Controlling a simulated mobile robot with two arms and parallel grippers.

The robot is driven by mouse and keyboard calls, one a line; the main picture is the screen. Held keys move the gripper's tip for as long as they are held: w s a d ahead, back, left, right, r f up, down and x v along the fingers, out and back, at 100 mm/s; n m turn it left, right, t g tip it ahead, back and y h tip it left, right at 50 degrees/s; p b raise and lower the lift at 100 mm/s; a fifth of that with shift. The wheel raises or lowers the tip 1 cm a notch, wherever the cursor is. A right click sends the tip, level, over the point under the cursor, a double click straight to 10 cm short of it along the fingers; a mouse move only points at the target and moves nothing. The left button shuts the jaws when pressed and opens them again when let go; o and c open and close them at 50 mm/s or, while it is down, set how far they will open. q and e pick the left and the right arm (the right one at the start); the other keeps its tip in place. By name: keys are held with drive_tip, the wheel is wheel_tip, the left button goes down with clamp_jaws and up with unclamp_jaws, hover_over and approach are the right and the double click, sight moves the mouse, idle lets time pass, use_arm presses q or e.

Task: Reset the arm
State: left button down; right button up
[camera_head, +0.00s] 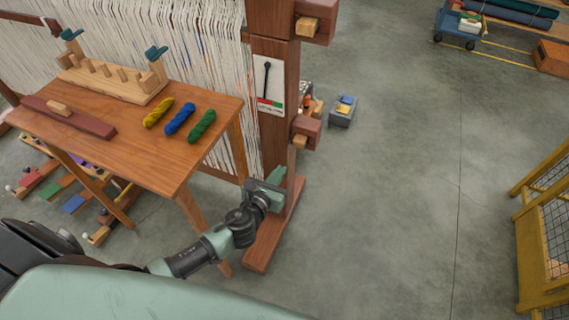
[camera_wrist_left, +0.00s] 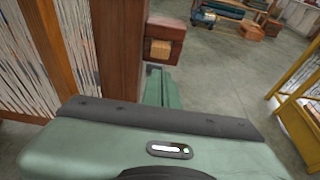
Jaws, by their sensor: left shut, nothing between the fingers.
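My left gripper (camera_head: 273,181) is shut and empty in the head view. It is in front of the foot of the loom's wooden post (camera_head: 272,120), to the right of the table; I cannot tell if it touches the post. In the left wrist view its green fingers (camera_wrist_left: 161,86) are together, beside the post (camera_wrist_left: 118,50). On the table (camera_head: 160,150) lie a yellow skein (camera_head: 158,113), a blue skein (camera_head: 180,119) and a green skein (camera_head: 202,125) in a row, apart from the gripper. My right gripper is not in view.
A wooden peg rack (camera_head: 112,82) and a dark red bar (camera_head: 68,116) are on the table. A grey box (camera_head: 342,112) sits on the floor past the post. A yellow mesh cage (camera_head: 545,235) stands at the right. The floor between is clear.

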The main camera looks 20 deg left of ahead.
use_arm(q)
drive_tip(key=shift+s+r, duration=0.1)
drive_tip(key=shift+s, duration=0.25)
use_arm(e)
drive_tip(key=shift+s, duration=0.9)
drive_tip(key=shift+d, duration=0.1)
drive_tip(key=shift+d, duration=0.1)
